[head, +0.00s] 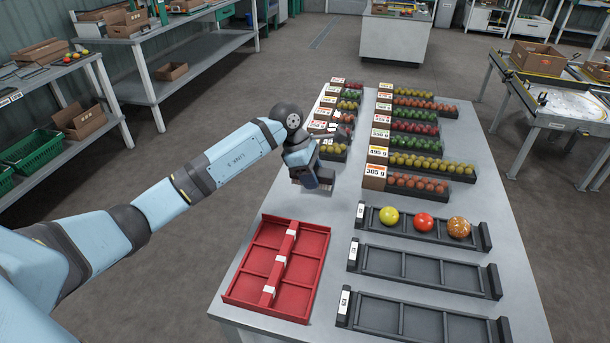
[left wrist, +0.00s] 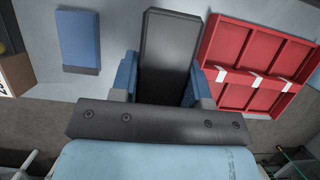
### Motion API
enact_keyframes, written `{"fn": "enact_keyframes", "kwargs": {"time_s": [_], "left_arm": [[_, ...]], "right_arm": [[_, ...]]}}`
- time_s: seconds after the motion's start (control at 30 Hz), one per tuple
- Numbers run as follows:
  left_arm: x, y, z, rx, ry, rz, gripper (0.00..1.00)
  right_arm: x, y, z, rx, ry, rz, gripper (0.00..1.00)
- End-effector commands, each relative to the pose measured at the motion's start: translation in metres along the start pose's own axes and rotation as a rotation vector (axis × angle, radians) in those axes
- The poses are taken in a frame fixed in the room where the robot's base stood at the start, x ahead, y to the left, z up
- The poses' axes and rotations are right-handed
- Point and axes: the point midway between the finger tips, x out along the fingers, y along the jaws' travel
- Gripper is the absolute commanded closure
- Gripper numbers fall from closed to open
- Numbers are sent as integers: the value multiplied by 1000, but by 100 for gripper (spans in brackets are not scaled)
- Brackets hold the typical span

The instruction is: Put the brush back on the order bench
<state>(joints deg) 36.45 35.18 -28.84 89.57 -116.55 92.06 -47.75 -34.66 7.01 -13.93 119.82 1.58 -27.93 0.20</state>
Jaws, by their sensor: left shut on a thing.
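The brush shows in the left wrist view as a long dark grey block (left wrist: 166,45) between the blue fingers of my left gripper (left wrist: 163,85), which is shut on it. In the head view my left gripper (head: 313,178) points down over the grey order bench (head: 270,205), behind the red tray. A dark part of the brush (head: 326,177) shows beside the fingers. I cannot tell whether the brush touches the bench top. The gripper hides much of it. My right gripper is in neither view.
A red divided tray (head: 248,297) lies in front of the gripper. Rows of labelled tomato trays (head: 418,165) fill the back. A blue block (left wrist: 78,35) lies left in the wrist view.

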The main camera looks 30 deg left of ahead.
Motion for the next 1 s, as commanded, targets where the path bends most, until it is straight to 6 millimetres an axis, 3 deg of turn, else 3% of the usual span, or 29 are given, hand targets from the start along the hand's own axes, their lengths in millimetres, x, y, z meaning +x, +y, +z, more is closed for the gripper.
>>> {"fn": "enact_keyframes", "kwargs": {"time_s": [0.37, 1.0], "left_arm": [[12, 0, -3, 13, -1, -9, 77], [69, 1, -27, 13, 1, -7, 77]], "right_arm": [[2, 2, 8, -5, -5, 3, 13], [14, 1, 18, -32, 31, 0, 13]]}}
